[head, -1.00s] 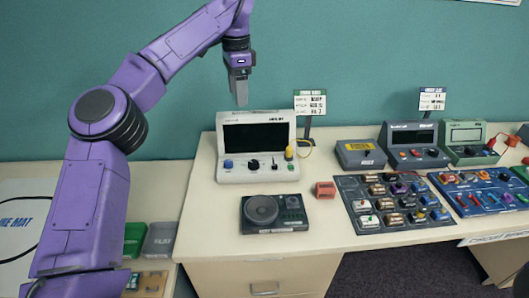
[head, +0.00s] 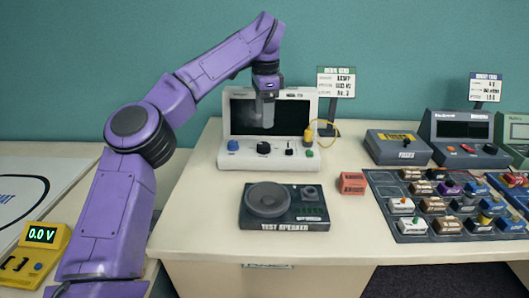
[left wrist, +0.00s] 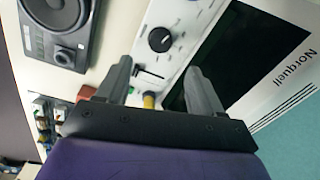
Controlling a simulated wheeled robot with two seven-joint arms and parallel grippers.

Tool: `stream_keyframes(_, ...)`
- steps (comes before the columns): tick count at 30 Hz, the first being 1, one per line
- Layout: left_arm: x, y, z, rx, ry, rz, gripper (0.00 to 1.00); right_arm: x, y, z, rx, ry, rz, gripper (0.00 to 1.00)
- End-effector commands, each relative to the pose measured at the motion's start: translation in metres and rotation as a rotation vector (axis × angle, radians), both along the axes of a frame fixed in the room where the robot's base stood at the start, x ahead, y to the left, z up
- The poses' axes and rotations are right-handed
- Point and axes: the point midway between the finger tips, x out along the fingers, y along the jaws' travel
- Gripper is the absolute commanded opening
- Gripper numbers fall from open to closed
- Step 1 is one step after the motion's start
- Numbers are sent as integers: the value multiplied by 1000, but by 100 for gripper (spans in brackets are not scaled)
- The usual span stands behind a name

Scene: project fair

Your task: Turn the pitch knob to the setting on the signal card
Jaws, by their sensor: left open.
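A white signal device (head: 228,159) with a dark screen (head: 240,117) stands at the back of the table. Its front has a blue knob (head: 233,146) at the left and a black knob (head: 263,148) with a white pointer mark. The knob labels are too small to read, so I cannot tell which is pitch. The signal card (head: 336,83) stands behind, its text blurred. My left gripper (head: 268,112) is open and empty in front of the screen, above the black knob. In the left wrist view the black knob (left wrist: 160,39) lies beyond the open fingertips (left wrist: 159,66). My right gripper is not in view.
A yellow plug (head: 308,136) with a cable, a slider (head: 289,149) and a green button (head: 309,153) sit right of the black knob. A test speaker (head: 284,224) and red block (head: 352,183) lie in front. A yellow meter (head: 38,245) is at left.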

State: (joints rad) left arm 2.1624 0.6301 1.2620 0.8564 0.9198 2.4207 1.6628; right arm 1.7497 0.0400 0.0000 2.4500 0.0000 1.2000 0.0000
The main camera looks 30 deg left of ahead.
Motion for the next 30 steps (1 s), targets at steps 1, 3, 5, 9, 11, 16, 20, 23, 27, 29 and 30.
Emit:
stream_keyframes(1, 0, 1, -9, -1, 4, 0, 67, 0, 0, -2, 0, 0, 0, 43)
stream_keyframes(3, 0, 2, -24, -1, 3, -1, 67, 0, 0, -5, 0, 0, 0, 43)
stream_keyframes(5, 1, 2, -38, -2, 4, -1, 67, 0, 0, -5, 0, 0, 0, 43)
stream_keyframes(9, 2, 3, -67, -1, 4, -1, 67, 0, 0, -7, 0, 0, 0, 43)
stream_keyframes(11, 2, 4, -77, -2, 3, 0, 67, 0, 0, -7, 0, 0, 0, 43)
stream_keyframes(16, 3, 4, -94, -1, 1, 1, 67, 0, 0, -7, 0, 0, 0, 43)
stream_keyframes(20, 4, 4, -96, -1, -1, 1, 67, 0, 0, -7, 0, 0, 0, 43)
stream_keyframes(23, 4, 4, -96, -1, -1, 2, 67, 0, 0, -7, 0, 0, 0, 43)
stream_keyframes(27, 4, 4, -96, 0, 0, 1, 34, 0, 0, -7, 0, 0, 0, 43)
stream_keyframes(29, 4, 4, -96, 0, 0, 1, 15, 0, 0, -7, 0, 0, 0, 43)
stream_keyframes(30, 4, 4, -96, 0, 0, 1, 10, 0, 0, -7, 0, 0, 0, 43)
